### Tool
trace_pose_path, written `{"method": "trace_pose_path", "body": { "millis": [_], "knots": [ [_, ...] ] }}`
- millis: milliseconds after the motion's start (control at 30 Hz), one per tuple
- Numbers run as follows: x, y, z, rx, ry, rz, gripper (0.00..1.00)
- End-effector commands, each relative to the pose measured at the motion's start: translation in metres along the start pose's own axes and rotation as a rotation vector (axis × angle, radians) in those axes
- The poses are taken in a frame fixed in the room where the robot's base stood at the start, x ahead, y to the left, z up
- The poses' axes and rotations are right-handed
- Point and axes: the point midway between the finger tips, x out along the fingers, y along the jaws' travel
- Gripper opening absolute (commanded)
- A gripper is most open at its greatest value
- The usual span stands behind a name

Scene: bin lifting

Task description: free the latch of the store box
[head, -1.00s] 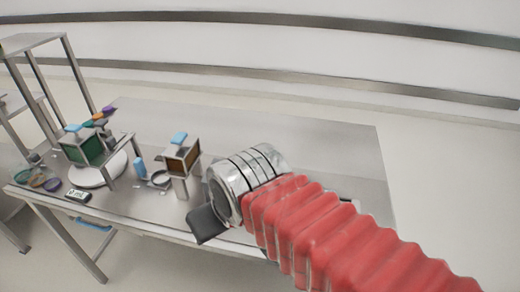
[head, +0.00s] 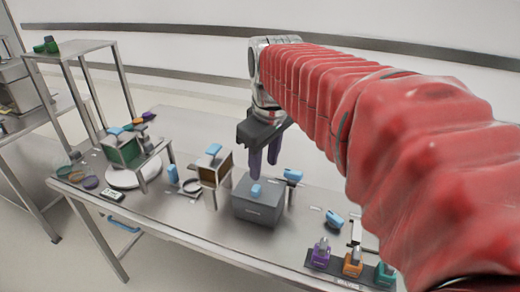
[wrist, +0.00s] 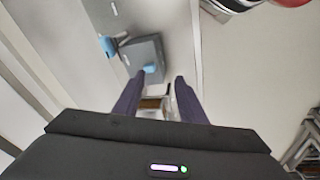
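The store box appears to be the dark grey box (head: 258,208) standing near the front edge of the table. A small blue piece (head: 256,190), perhaps its latch, is on its upper side. In the wrist view the grey box (wrist: 150,46) lies ahead of the fingers, with a blue piece (wrist: 150,69) near the left fingertip. My gripper (head: 264,169) points down, above and behind the box in the head view, its two dark purple fingers apart. In the wrist view my gripper (wrist: 160,77) is open with nothing held. I cannot tell whether a finger touches the box.
A blue-topped framed box (head: 215,168) stands left of the grey box. A blue-handled item (head: 291,175) is close on its right. A tray of several coloured bottles (head: 352,264) lies at the front right. A white turntable (head: 122,180) and tall metal rack (head: 85,50) are left.

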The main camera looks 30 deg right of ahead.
Motion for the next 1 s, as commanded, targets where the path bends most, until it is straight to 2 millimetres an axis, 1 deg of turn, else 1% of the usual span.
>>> {"method": "trace_pose_path", "body": {
  "millis": [33,300,467,600,700,800,1000],
  "knots": [
    [0.002,0.013,-0.005,-0.019,-0.017,-0.007,0.38],
    [0.008,0.076,-0.021,-0.156,-0.094,-0.058,0.38],
    [0.016,0.114,-0.026,-0.235,-0.131,-0.099,0.38],
    [0.025,0.144,-0.025,-0.299,-0.156,-0.137,0.38],
    [0.03,0.16,-0.024,-0.334,-0.167,-0.158,0.38],
    [0.032,0.169,-0.023,-0.354,-0.171,-0.17,0.38],
    [0.033,0.171,-0.023,-0.363,-0.173,-0.175,0.38]
  ]
}}
